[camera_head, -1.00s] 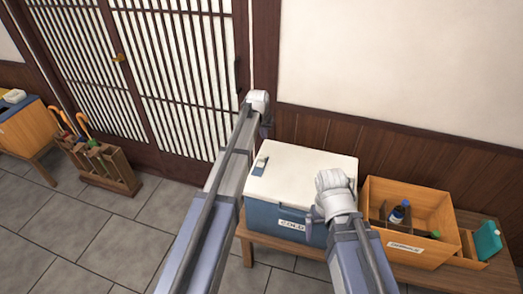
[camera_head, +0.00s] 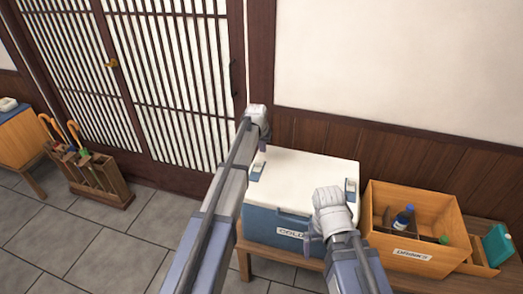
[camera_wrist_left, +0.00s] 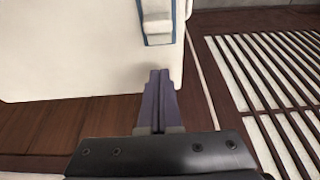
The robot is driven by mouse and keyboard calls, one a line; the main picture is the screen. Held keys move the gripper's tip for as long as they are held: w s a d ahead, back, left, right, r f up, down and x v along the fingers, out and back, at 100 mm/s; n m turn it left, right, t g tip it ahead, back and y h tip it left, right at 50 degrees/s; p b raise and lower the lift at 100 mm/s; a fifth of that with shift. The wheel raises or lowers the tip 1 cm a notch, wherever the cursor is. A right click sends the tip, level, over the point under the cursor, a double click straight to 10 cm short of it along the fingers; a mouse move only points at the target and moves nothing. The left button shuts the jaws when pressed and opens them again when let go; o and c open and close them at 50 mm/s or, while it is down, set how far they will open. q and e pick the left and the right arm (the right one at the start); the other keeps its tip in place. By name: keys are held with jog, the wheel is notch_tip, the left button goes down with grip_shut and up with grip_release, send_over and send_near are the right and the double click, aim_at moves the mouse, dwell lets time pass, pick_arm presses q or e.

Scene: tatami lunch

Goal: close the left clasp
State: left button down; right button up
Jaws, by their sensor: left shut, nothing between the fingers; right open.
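A blue cooler (camera_head: 262,222) with a white lid (camera_head: 308,172) stands on a wooden bench. The left clasp (camera_head: 257,171), white and blue, sits at the lid's left edge. It also shows in the left wrist view (camera_wrist_left: 158,22) at the top; I cannot tell whether it is fastened. My left gripper (camera_head: 262,146) is shut and empty, at the lid's back left corner, behind the clasp. In the left wrist view its fingertips (camera_wrist_left: 159,74) are a little apart from the clasp. My right gripper (camera_head: 313,238) is open, in front of the cooler's right part. The right clasp (camera_head: 350,190) is at the lid's right edge.
A wooden drinks box (camera_head: 416,262) with bottles stands right of the cooler. A small tray with a teal item (camera_head: 497,244) is beyond it. The wall and lattice door (camera_head: 165,90) are behind. An umbrella stand (camera_head: 97,182) is at left on open tiled floor.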

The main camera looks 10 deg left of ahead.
aim_at(259, 166)
pick_arm(q)
jog(key=shift+b+x, duration=0.6)
jog(key=shift+x, duration=0.6)
jog(key=s, duration=0.4)
jog(key=shift+s+r, duration=0.1)
jog(key=shift+r, duration=0.15)
jog(key=shift+f, duration=0.1)
pick_arm(e)
jog(key=shift+f, duration=0.95)
pick_arm(q)
jog(key=s, duration=0.3)
jog(key=shift+s+a, duration=0.1)
jog(key=shift+s, duration=0.1)
jog(key=shift+w, duration=0.1)
